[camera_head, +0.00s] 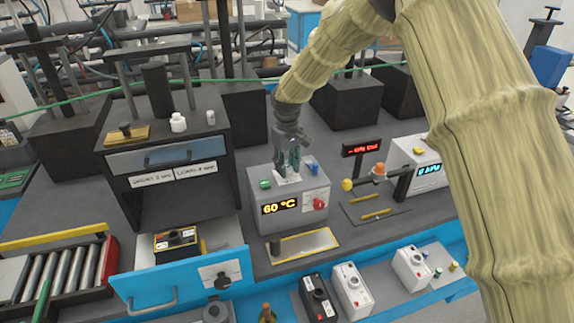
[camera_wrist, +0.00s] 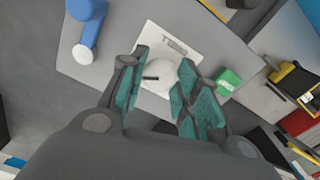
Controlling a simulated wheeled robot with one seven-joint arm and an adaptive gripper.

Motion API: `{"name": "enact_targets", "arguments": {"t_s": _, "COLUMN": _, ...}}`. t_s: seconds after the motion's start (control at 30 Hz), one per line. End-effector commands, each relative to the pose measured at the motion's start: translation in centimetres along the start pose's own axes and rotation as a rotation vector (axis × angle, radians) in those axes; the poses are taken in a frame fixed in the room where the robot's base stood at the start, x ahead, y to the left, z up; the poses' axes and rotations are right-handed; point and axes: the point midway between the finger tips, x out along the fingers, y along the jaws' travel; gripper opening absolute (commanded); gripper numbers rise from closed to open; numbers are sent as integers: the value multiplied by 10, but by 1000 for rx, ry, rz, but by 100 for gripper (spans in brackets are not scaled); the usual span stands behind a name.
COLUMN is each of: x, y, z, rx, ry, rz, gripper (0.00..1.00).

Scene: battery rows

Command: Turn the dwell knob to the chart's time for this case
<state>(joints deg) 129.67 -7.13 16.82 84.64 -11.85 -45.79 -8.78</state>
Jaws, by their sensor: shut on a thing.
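The grey control box (camera_head: 283,211) stands on the bench and its front display reads "60 °C". My gripper (camera_head: 288,163) points down onto the top of this box. In the wrist view my gripper (camera_wrist: 162,88) has its teal finger pads on both sides of a round white knob (camera_wrist: 160,72) with a black pointer mark, and is shut on it. A white plate (camera_wrist: 176,43) with printed lettering too blurred to read lies under the knob. A time chart cannot be made out, and the knob is mostly hidden by my fingers in the head view.
On the box are a green button (camera_head: 265,184), a blue lever (camera_head: 312,168) and a red knob (camera_head: 320,203). A small red-lettered display (camera_head: 361,147) stands to the right. An open blue drawer (camera_head: 185,283) holds a battery (camera_head: 175,242).

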Motion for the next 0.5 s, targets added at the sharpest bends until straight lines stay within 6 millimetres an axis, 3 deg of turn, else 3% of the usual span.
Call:
{"name": "enact_targets", "arguments": {"t_s": 0.27, "x": 0, "y": 0, "z": 0, "rx": -89, "ry": 0, "rz": -1, "gripper": 8}}
{"name": "enact_targets", "arguments": {"t_s": 0.5, "x": 0, "y": 0, "z": 0, "rx": -273, "ry": 0, "rz": -2, "gripper": 8}}
